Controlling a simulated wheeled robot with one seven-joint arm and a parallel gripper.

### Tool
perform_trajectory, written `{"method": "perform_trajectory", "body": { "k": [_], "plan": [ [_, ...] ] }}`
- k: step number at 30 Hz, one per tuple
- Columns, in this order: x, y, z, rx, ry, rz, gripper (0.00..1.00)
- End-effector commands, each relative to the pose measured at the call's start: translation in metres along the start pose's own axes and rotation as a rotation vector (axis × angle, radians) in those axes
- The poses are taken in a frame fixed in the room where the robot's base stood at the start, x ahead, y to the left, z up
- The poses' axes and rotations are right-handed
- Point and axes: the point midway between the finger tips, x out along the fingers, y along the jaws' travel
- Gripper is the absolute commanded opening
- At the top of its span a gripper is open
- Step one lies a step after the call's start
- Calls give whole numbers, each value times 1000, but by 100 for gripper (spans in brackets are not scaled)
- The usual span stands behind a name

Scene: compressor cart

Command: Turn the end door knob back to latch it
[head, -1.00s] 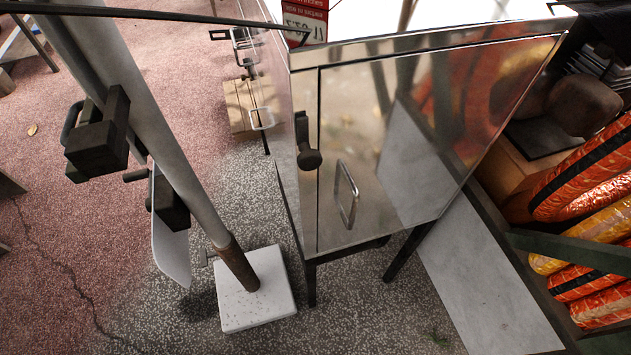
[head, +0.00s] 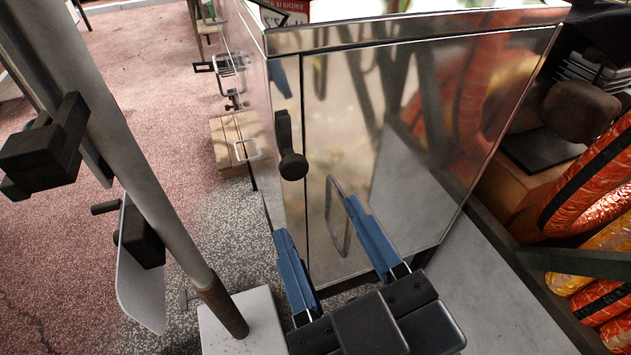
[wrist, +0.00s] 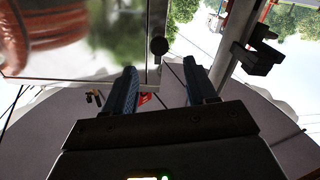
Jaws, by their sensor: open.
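The end door (head: 400,130) is a shiny metal panel on the end of the cabinet and looks closed. Its knob (head: 293,166) is a dark round knob on a dark upright bar at the door's left edge. In the wrist view the knob (wrist: 159,46) shows beyond and between my fingertips, near the door's edge. My gripper (head: 316,222), with blue fingers, is open and empty, below and apart from the knob in the head view. Its fingers (wrist: 160,70) also show in the wrist view.
A grey slanted post (head: 125,165) with dark clamps stands left of the cabinet on a white base block (head: 242,318). Orange wrapped rolls (head: 590,185) lie on a rack at right. A wooden block (head: 228,135) is on the floor behind. Open floor lies at far left.

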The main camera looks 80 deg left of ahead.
Motion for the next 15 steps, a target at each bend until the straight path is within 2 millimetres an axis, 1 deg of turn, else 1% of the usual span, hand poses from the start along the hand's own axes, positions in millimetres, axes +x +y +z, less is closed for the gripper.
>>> {"method": "perform_trajectory", "body": {
  "k": [9, 15],
  "plan": [
    [48, 0, -2, 1, 0, 0, 56],
    [66, 1, 0, 2, -1, 3, 56]
  ]
}}
